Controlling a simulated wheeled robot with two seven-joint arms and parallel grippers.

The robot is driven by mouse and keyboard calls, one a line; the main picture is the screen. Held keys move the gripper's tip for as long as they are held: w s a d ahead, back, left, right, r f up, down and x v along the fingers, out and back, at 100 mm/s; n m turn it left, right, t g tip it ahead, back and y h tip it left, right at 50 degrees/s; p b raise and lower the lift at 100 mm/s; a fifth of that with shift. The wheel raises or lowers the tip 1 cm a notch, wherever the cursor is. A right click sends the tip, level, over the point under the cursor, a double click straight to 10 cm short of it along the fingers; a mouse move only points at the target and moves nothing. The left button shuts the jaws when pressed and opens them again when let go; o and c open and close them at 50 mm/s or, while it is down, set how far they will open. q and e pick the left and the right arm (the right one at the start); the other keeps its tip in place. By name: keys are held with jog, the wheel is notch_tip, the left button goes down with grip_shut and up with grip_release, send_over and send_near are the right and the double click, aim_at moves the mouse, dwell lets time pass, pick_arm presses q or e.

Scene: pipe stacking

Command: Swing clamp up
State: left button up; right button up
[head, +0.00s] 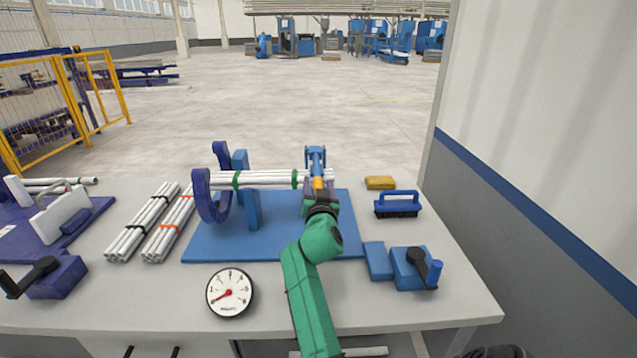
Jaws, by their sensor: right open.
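A bundle of white pipes (265,179) with green bands lies level across a blue stand (250,205) on a blue base plate (285,245). A dark blue curved clamp piece (203,196) stands around the left end of the bundle. A lighter blue upright part (316,157), perhaps the clamp arm, rises at the bundle's right end. My right gripper (319,187), on the green arm, is open at that part, with a small orange piece between. The arm and gripper hide the lower right end, and I cannot tell if they touch. My left gripper is out of view.
Two banded pipe bundles (145,222) (170,228) lie left of the plate. A dial gauge (229,292) sits near the front edge. A blue brush (397,203), yellow sponge (380,182) and blue crank box (410,268) are on the right.

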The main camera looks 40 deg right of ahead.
jog(key=shift+s+a+r, duration=0.1)
jog(key=shift+a, duration=0.05)
jog(key=shift+c, duration=0.8)
grip_shut()
dwell(0.3)
